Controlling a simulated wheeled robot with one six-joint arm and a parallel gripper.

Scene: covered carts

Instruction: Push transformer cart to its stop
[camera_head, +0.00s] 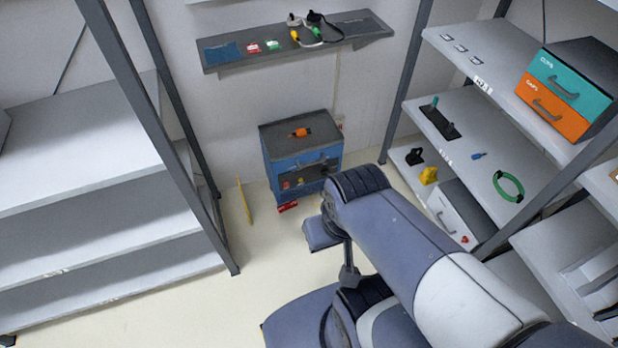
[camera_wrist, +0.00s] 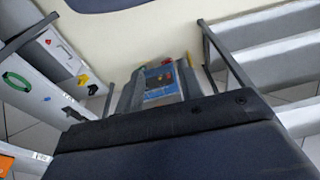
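The transformer cart (camera_head: 285,147) is a blue cabinet with a dark grey top, standing close to the back wall. Its front has a dark recessed panel with a handle and small coloured parts. An orange connector (camera_head: 301,132) lies on its top. In the wrist view the cart's blue front (camera_wrist: 160,96) shows upside down, partly hidden. My arm reaches in from the lower right and its wrist overlaps the cart's right side in the head view. My gripper (camera_wrist: 170,125) shows as a dark block at the bottom of the wrist view; its fingers and any contact with the cart cannot be made out.
Shelf racks stand at the left (camera_head: 90,150) and the right (camera_head: 470,125). A wall shelf (camera_head: 295,50) with connectors is above the cart. A red piece (camera_head: 287,207) is low in front of the cart, and a yellow strip (camera_head: 244,201) is left of it.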

